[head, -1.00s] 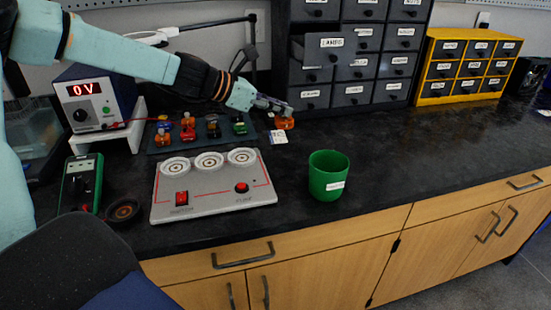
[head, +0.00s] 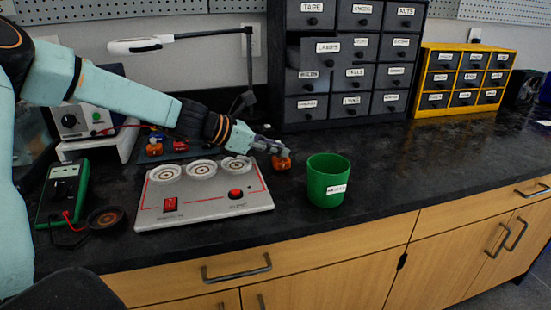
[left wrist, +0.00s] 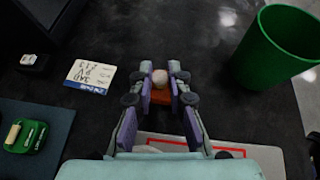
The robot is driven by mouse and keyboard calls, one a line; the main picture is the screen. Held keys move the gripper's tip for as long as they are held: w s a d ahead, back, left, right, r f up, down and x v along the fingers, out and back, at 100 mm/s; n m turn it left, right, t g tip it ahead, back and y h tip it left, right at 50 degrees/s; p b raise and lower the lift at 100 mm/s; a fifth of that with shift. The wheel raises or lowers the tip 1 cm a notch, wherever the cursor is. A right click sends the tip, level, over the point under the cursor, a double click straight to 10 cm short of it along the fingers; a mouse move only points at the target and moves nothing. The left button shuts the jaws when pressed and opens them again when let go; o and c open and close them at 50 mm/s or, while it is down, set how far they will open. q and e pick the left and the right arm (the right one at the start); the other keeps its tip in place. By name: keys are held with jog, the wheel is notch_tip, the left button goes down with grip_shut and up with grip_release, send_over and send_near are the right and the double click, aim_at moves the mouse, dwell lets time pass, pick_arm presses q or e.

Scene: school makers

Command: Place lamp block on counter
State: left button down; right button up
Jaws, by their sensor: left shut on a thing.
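The lamp block (head: 281,163) is a small orange block with a pale round bulb on top, the bulb showing best in the left wrist view (left wrist: 160,77). My left gripper (head: 276,151) is shut on it, with a purple-padded finger on each side (left wrist: 162,92). The block is low over the black counter (head: 375,185), just right of the far right corner of the grey panel. I cannot tell whether its underside touches the counter. My right gripper is not in view.
The grey panel (head: 205,207) with three round sockets lies left of the block. A green cup (head: 327,183) stands to its right. A small card (left wrist: 90,74) lies behind. A drawer cabinet (head: 350,75) stands at the back, with one drawer pulled out. The counter right of the cup is clear.

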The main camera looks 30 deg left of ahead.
pick_arm(q)
jog(key=shift+f, duration=0.45)
jog(key=shift+d+r, duration=0.1)
jog(key=shift+r, duration=0.1)
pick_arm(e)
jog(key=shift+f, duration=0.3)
pick_arm(q)
jog(key=shift+f, duration=0.15)
jog(key=c, duration=1.7)
grip_release()
jog(key=shift+f, duration=0.1)
jog(key=shift+c, duration=0.2)
jog(key=o, duration=0.4)
jog(key=shift+o, duration=0.2)
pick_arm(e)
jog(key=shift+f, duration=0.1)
